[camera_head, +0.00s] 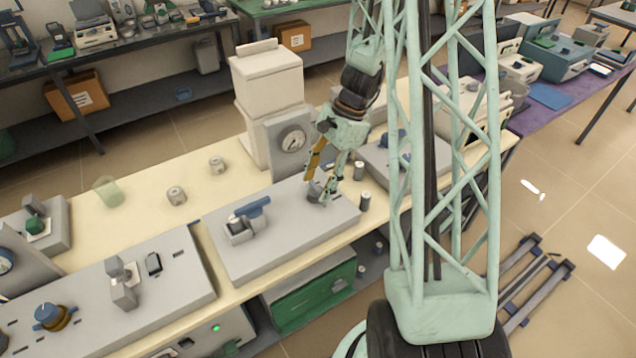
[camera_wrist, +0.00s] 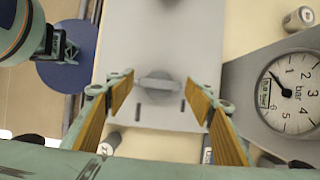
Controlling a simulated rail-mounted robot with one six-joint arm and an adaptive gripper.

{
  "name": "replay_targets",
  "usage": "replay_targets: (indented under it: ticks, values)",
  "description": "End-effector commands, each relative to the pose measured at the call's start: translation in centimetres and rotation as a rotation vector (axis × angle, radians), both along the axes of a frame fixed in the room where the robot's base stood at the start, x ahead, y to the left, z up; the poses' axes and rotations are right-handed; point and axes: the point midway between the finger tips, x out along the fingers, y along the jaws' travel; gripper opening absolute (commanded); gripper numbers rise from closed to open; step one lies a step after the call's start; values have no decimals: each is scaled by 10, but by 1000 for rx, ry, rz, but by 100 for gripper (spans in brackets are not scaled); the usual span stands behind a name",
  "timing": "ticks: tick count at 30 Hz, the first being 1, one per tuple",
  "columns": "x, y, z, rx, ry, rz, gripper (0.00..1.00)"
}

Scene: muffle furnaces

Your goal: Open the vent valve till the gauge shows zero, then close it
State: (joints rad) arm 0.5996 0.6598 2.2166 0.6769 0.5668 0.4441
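A grey knob with a flat bar handle (camera_wrist: 158,84), which looks like the vent valve, sits on a grey panel (camera_head: 280,243); it shows under my gripper in the head view (camera_head: 315,191). My gripper (camera_wrist: 162,78) is open, with one finger on each side of the knob and visible gaps in the wrist view. In the head view my gripper (camera_head: 322,188) points down at the panel's far right end. The round pressure gauge (camera_head: 293,140) stands behind the panel. In the wrist view the gauge (camera_wrist: 293,100) has its needle between the green label and the 1 mark.
A blue-handled lever (camera_head: 248,216) stands on the same panel, left of my gripper. Small metal cylinders (camera_head: 365,201) stand by the panel's right end. A white box-shaped unit (camera_head: 268,90) rises behind the gauge. Another grey panel (camera_head: 75,310) with knobs lies at the front left.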

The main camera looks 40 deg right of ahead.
Motion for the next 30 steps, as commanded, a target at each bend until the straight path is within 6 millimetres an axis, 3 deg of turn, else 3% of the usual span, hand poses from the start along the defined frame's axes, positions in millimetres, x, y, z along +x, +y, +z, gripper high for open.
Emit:
replay_targets:
  ticks: [17, 30]
  values:
    - [0, -2, 6, 0, -2, 1, 52]
    - [-1, -18, 44, -1, -2, 1, 52]
